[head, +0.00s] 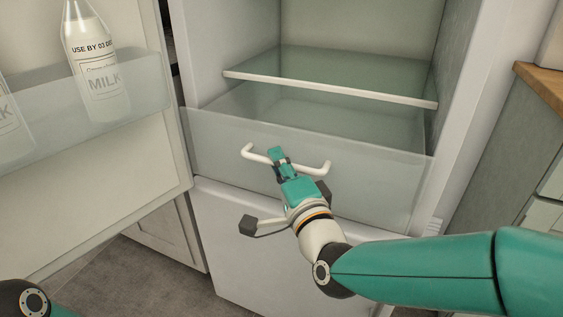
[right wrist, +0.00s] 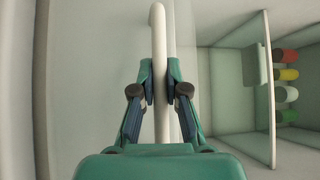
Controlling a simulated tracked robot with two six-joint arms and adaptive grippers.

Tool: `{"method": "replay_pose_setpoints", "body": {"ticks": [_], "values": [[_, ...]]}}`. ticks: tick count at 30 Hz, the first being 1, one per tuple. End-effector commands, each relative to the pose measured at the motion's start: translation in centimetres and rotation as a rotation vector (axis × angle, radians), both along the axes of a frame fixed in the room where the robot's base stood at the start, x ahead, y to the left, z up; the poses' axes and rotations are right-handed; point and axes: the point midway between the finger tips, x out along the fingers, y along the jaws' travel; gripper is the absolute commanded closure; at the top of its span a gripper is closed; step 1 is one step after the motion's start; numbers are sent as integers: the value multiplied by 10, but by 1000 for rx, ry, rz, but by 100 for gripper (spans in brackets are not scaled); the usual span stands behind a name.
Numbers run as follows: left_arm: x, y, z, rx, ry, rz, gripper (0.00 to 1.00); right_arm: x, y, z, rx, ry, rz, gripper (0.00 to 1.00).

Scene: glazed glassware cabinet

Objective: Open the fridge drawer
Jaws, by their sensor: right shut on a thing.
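The fridge drawer (head: 370,172) is a translucent grey-green bin low in the open fridge, below a glass shelf. Its front seems to stand a little forward of the shelf edge; I cannot tell exactly how far. A white bar handle (head: 316,168) runs across its front. My right gripper (head: 276,155) is at the middle of this handle. In the right wrist view, the two fingers (right wrist: 160,88) are closed around the handle bar (right wrist: 158,30), one on each side. My left gripper is out of view; only a bit of my left arm shows at the bottom left.
The fridge door (head: 90,215) stands open on the left, with milk bottles (head: 97,65) in its rack. The glass shelf (head: 330,90) above the drawer is empty. A cabinet with a wooden top (head: 543,84) stands on the right. In the right wrist view, several coloured items (right wrist: 288,74) show at the right.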

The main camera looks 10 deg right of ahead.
Motion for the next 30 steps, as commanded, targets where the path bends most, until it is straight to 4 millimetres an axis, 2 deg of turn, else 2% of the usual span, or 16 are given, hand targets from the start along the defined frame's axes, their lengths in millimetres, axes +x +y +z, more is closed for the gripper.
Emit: {"method": "replay_pose_setpoints", "body": {"ticks": [1,4,5,9,20,23,30], "values": [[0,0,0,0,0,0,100,-2,3,-6,-6,15,9,100],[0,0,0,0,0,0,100,-2,3,-6,-7,15,9,100],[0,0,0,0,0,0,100,-2,3,-7,-7,14,10,85],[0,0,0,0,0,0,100,-2,3,-6,-7,12,9,62],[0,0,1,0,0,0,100,-3,2,-3,-4,6,8,61],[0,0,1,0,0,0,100,-11,1,-4,-3,6,8,61],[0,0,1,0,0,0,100,-47,-7,-10,-3,7,8,61]]}}
